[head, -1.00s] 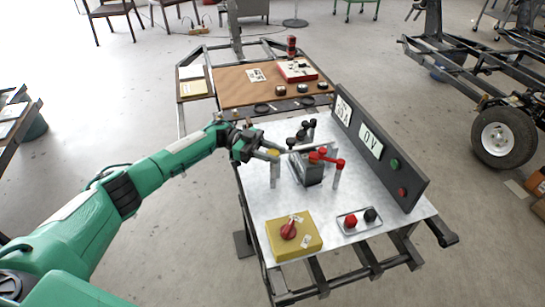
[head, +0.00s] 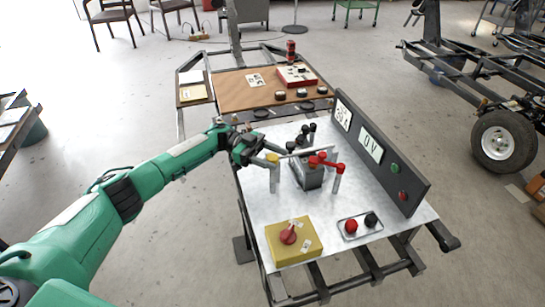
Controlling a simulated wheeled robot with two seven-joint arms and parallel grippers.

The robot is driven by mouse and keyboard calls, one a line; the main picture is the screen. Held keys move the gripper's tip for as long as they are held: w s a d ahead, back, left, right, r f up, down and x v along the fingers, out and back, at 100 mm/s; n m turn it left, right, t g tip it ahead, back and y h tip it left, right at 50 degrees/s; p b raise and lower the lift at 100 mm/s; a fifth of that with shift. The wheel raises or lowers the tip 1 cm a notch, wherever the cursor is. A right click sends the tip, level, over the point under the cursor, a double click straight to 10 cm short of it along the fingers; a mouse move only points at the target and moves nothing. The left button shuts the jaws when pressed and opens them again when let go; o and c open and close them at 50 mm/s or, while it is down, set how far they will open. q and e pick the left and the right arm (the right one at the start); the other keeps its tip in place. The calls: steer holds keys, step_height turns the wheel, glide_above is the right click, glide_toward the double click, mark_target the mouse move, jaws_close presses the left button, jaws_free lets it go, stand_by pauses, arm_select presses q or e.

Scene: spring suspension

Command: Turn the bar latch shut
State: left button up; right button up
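A dark grey battery-like block (head: 310,174) stands on the metal bench between two upright grey posts. A pale bar (head: 308,151) lies over its top. A yellow cap (head: 272,158) tops the left post (head: 274,180), and a red piece (head: 321,160) is at the right end. My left gripper (head: 270,155) is at the left of the block, beside the yellow cap. Its two fingers look apart; whether they touch the cap or bar I cannot tell. The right gripper is not in view.
A yellow box with a red knob (head: 288,237) and a small tray (head: 345,238) with red and black caps sit at the front. A dark panel (head: 390,165) with displays and buttons stands along the right. The bench surface (head: 260,215) left of the block is clear.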

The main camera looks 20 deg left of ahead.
arm_select(q)
steer(key=shift+w+a, duration=0.1)
steer(key=shift+a, duration=0.2)
steer(key=b+v, duration=0.4)
steer(key=v, duration=0.9)
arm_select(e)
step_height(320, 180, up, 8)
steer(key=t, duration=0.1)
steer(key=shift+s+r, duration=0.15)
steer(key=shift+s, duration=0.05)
arm_select(q)
steer(key=shift+a, duration=0.15)
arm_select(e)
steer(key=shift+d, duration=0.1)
